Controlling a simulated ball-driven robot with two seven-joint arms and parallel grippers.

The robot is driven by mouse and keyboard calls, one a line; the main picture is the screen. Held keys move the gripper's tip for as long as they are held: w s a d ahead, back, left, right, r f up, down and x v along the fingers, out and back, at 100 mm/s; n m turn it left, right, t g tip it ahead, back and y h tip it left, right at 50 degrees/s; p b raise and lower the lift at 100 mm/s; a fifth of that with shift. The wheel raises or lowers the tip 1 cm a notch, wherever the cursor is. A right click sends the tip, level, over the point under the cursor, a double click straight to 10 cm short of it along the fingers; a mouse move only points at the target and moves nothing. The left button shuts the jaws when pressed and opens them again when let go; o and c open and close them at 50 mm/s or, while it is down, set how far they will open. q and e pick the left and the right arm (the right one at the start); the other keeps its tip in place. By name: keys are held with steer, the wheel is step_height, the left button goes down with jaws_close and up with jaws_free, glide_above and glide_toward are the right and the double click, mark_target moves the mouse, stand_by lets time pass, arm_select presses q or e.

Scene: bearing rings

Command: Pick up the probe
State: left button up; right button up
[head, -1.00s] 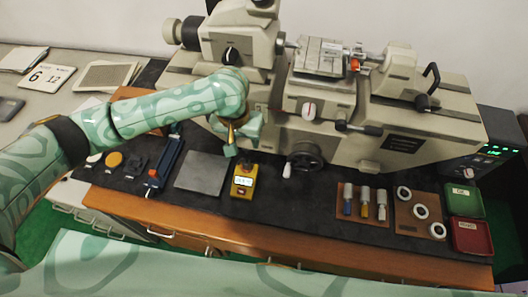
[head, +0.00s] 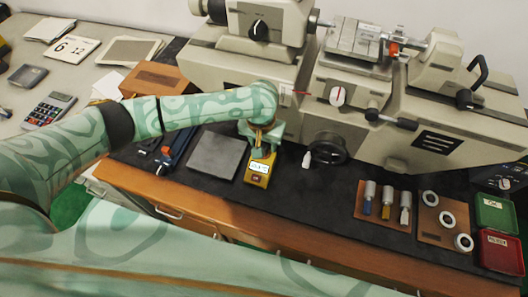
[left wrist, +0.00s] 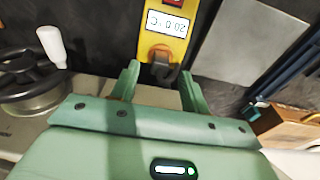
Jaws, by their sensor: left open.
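The probe appears to be the yellow handheld meter (head: 259,169) with a lit display, lying on the black mat left of the handwheel. In the left wrist view the same meter (left wrist: 168,22) stands out at the top, its display upside down, with a dark brownish end part towards me. My left gripper (head: 262,135) is over the meter's far end. In the left wrist view its open fingers (left wrist: 158,74) point at the meter, one to each side of the brownish end. I cannot tell whether they touch it. My right gripper is not in view.
A grey plate (head: 217,155) and a blue tool (head: 178,145) lie left of the meter. A white-handled crank and black handwheel (head: 327,148) are close on the right, below the beige machine (head: 380,130). Ring and plug boards (head: 445,222) and red and green trays (head: 500,252) lie further right.

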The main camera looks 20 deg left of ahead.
arm_select(q)
steer(key=f, duration=0.3)
steer(key=shift+w+b, duration=0.2)
steer(key=shift+b, duration=0.2)
steer(key=shift+r, duration=0.15)
jaws_close()
